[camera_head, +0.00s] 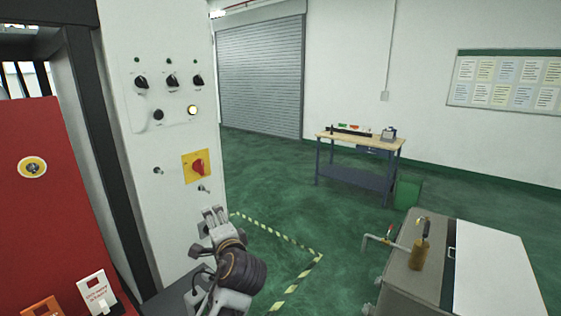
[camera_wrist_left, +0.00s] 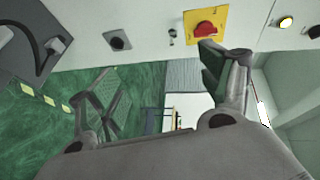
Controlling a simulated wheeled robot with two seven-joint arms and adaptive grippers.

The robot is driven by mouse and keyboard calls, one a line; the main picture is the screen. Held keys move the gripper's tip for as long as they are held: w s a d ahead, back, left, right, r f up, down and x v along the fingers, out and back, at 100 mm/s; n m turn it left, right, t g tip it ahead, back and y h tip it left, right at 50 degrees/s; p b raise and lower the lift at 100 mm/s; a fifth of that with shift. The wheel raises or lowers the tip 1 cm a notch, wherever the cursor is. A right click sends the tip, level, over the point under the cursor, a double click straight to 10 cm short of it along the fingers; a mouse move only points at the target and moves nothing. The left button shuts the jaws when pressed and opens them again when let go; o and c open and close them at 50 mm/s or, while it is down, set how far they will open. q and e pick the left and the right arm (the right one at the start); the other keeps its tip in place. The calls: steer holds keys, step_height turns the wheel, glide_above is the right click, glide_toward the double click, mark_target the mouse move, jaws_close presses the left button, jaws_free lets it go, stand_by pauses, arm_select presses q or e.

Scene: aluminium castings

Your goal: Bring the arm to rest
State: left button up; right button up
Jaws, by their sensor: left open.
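My left gripper (camera_head: 215,218) is in front of the lower part of a white control panel (camera_head: 160,90) in the head view. In the left wrist view its two fingers (camera_wrist_left: 160,92) are spread wide with nothing between them. A red rotary switch on a yellow plate (camera_head: 197,166) sits on the panel above the gripper. That switch also shows in the left wrist view (camera_wrist_left: 206,28), close to one finger in the picture; I cannot tell whether they touch. My right gripper is not in view.
The panel carries several black knobs (camera_head: 172,81) and a lit button (camera_head: 193,110). A red cabinet (camera_head: 40,190) stands at left. A metal unit with a white top (camera_head: 495,270) is at lower right. A workbench (camera_head: 360,143) stands farther back. Green floor between them is open.

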arm_select(q)
steer(key=s+a+f+n+g+h, duration=0.25)
steer(key=s+f, duration=0.25)
steer(key=f, duration=0.4)
steer(key=s+a+f+n+g+h, duration=0.1)
steer(key=s+a+f+n+g, duration=0.15)
steer(key=s+f, duration=0.55)
steer(key=s+f+n+g+h, duration=0.45)
steer(key=s+f, duration=0.75)
steer(key=s, duration=0.4)
step_height(320, 180, down, 34)
steer(key=s+f+g+b, duration=0.1)
steer(key=s+g+b, duration=0.1)
steer(key=s, duration=0.1)
steer(key=s+a+f+b, duration=0.1)
steer(key=s+a+f, duration=0.1)
steer(key=s+f, duration=0.9)
steer(key=s+a+f+g+b, duration=0.1)
steer(key=s+a+f, duration=0.1)
steer(key=s+f, duration=0.9)
steer(key=shift+m+y, duration=0.3)
steer(key=shift+m, duration=0.15)
